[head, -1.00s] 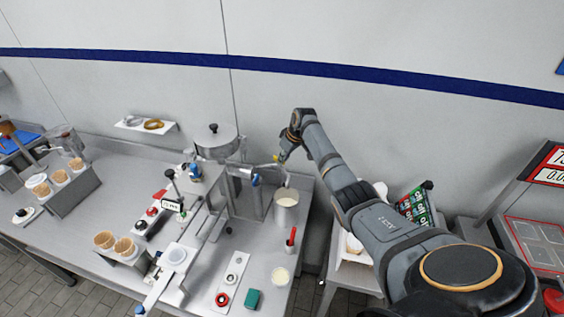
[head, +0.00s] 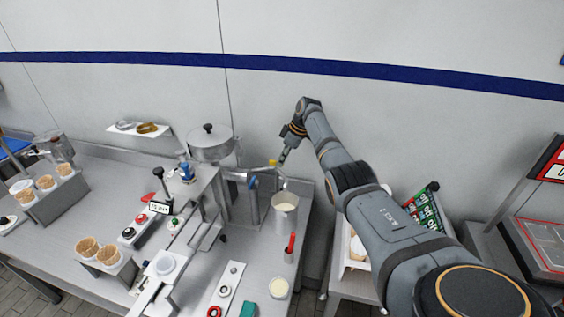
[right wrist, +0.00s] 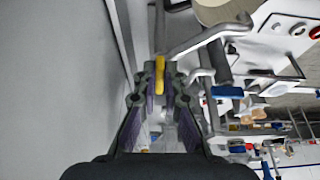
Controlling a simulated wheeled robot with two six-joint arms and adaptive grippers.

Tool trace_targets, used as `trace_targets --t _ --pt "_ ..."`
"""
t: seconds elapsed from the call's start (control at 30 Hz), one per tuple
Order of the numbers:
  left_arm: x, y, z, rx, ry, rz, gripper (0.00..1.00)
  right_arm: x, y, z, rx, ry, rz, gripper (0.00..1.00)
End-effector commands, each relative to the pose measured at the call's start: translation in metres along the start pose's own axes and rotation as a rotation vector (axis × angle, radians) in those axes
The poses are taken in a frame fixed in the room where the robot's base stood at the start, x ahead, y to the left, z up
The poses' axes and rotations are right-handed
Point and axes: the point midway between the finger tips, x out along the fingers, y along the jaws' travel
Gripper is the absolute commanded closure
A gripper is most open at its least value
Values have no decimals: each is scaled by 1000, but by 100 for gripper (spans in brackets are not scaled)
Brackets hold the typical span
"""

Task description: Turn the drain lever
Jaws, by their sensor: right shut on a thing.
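The drain lever shows as a small yellow handle (head: 272,163) on the metal pipe beside the lidded pot. In the right wrist view the yellow handle (right wrist: 160,76) lies between my fingers. My right gripper (head: 281,158) is shut on it, with the arm reaching in from the right; its dark fingers (right wrist: 158,88) also show in the right wrist view. A metal cup (head: 285,212) with pale liquid stands below the pipe end. My left gripper is not in view.
The lidded metal pot (head: 210,145) stands left of the pipe, and a blue handle (head: 252,183) is close by the lever. A red-handled tool (head: 291,243) stands in front of the cup. Cone holders (head: 104,262) are at the left. The wall is close behind.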

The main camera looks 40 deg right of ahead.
Motion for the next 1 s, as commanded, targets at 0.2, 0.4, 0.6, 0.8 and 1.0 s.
trace_targets --t 0.2,0.4,0.6,0.8,1.0 --pt "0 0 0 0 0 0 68 -1 0 0 -3 0 2 100" --pt "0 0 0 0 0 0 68 -1 0 0 -2 0 2 76" --pt "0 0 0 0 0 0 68 0 0 0 -1 0 1 68" --pt "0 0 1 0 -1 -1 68 -4 0 0 0 0 1 68" --pt "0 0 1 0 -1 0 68 -42 2 0 -1 1 6 68"
